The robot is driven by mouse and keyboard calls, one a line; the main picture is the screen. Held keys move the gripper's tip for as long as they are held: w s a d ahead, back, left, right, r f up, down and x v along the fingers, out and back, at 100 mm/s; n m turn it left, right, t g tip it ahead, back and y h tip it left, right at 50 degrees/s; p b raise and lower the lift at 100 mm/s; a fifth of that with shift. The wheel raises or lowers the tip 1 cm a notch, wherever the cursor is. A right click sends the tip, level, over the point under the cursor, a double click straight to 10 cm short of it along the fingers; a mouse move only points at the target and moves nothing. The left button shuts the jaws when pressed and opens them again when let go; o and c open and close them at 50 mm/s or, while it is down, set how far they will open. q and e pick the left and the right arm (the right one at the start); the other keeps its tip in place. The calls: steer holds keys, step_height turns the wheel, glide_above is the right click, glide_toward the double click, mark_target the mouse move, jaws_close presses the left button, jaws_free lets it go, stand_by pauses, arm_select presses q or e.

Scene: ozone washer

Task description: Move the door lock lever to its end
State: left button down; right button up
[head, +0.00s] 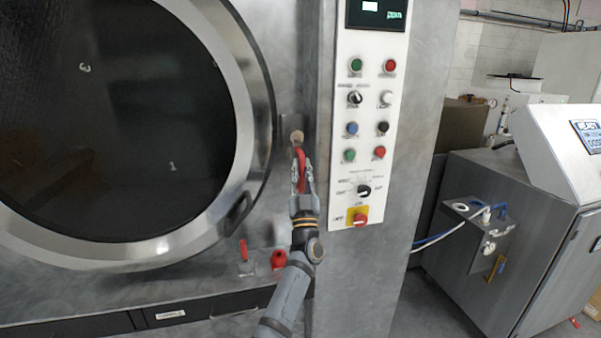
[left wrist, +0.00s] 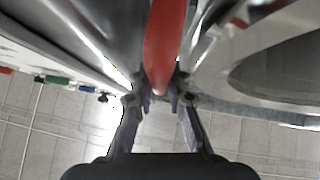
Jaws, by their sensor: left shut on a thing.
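The door lock lever (head: 300,158) is a red handle to the right of the round door, below a round pale pivot. It points down from the pivot. My left gripper (head: 302,180) reaches up from below and is shut on the lever's lower end. In the left wrist view the red lever (left wrist: 163,45) comes down from the top, with its tip between the fingers of my left gripper (left wrist: 160,98). The round washer door (head: 120,130) has a dark window and a wide metal rim and looks closed. My right gripper is not in view.
A white control panel (head: 370,120) with several buttons and knobs is close to the right of the lever. A dark door handle (head: 239,210) is at the lower left. A small red lever (head: 243,250) and a red knob (head: 278,259) sit below.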

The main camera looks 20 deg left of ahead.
arm_select(q)
steer(key=c, duration=1.3)
jaws_free()
steer(key=shift+w+d, duration=0.1)
steer(key=v, duration=0.7)
steer(key=shift+s+f, duration=0.2)
steer(key=shift+s, duration=0.05)
